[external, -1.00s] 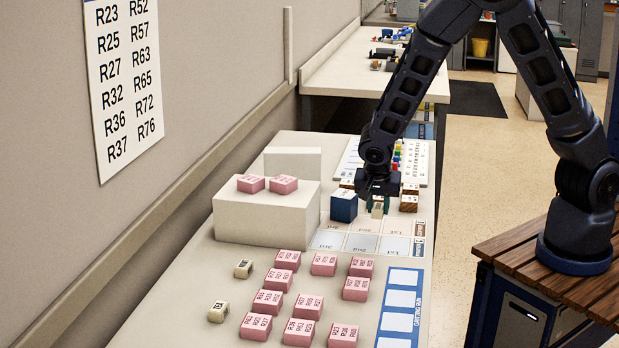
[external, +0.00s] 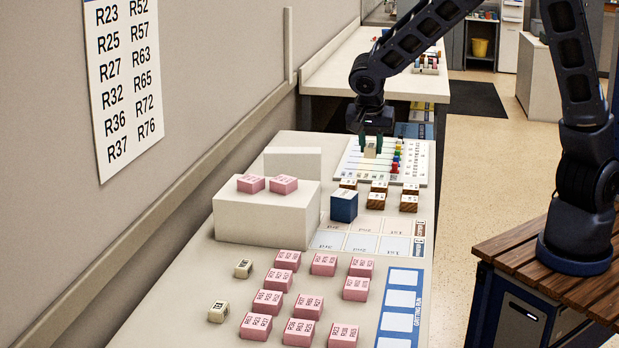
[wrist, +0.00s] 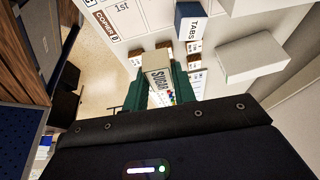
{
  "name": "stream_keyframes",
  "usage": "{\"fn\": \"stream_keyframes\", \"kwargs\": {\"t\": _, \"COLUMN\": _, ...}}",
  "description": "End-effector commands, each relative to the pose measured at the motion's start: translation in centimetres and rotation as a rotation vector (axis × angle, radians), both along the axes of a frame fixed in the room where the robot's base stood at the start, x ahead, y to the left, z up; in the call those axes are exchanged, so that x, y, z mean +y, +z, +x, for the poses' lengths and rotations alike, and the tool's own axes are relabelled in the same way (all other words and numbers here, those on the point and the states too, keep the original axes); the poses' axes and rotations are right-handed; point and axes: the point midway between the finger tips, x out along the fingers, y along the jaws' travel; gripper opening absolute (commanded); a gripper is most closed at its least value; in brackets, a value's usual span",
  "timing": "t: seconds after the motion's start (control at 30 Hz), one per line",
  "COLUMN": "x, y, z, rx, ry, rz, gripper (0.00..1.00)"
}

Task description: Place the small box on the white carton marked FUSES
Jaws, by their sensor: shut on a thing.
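My gripper (external: 371,144) is shut on a small cream box (external: 370,152) and holds it above the white board at the back of the table. In the wrist view the small box (wrist: 156,82) sits between the green fingers with dark lettering on its face. Two plain white cartons stand by the wall: a larger one (external: 265,222) with two pink boxes on top, and another (external: 293,160) behind it. No FUSES marking can be read on either; in the wrist view a white carton (wrist: 252,58) is at the right.
A blue box (external: 344,206) marked TABS (wrist: 193,28) stands beside the larger carton. Several wooden blocks (external: 378,195) with white tops are behind it. The white board (external: 410,165) carries coloured pegs. Pink boxes (external: 297,332) and two cream boxes (external: 218,312) cover the front.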

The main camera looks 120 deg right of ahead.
Motion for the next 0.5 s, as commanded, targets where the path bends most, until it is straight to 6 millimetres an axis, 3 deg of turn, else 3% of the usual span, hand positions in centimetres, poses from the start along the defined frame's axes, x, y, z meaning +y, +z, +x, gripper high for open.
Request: {"fn": "stream_keyframes", "kwargs": {"t": 0.5, "x": -11.7, "y": 4.7, "z": 3.5, "rx": -0.002, "ry": 0.014, "rz": -0.002, "gripper": 0.05}}
